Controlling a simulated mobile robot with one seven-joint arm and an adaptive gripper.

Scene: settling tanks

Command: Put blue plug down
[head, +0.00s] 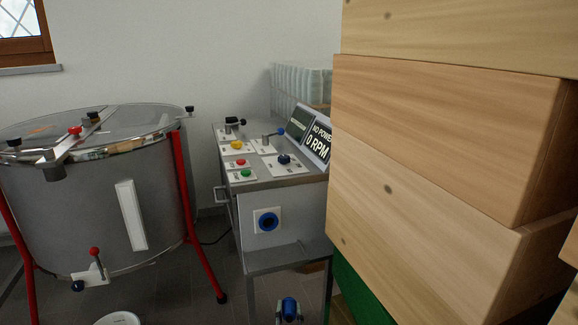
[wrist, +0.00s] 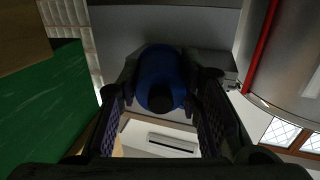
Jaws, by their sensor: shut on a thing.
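The blue plug (head: 290,305) is low in the head view, in front of the control cabinet's open lower part. My gripper (head: 289,315) is shut on it. In the wrist view the blue plug (wrist: 160,72) sits between the two dark fingers of my gripper (wrist: 158,90), its round dark end towards the camera. What lies directly under the plug is hidden.
The control cabinet (head: 290,193) has buttons, knobs and a "NO POWER 0 RPM" display (head: 318,140). A steel tank (head: 95,215) with red legs stands at left. Stacked wooden boxes (head: 430,150) block the right, above a green panel (head: 355,290). Some grey floor (head: 195,290) shows between.

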